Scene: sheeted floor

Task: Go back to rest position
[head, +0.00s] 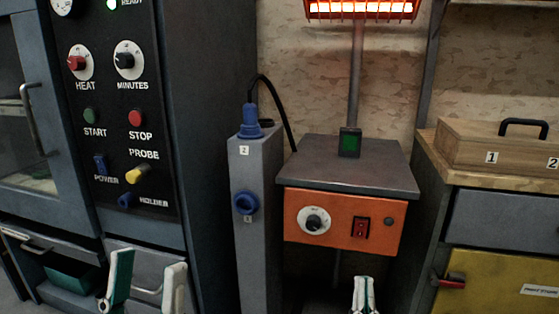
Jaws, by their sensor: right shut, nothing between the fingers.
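My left gripper (148,265) shows at the bottom left, its two pale fingers spread wide apart with nothing between them. It is in front of the lower part of the grey-blue oven cabinet. My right gripper (364,282) shows at the bottom, right of centre, its fingertips close together and empty. It is in front of and below the orange control box (341,226). Both grippers are cut off by the lower frame edge, and both arms are hidden.
The oven's control panel (118,110) stands at left. A grey post (262,200) holds a blue plug (251,121). A glowing heater (362,10) is above. A wooden box (478,152) sits on the right cabinet, above a yellow door (492,283).

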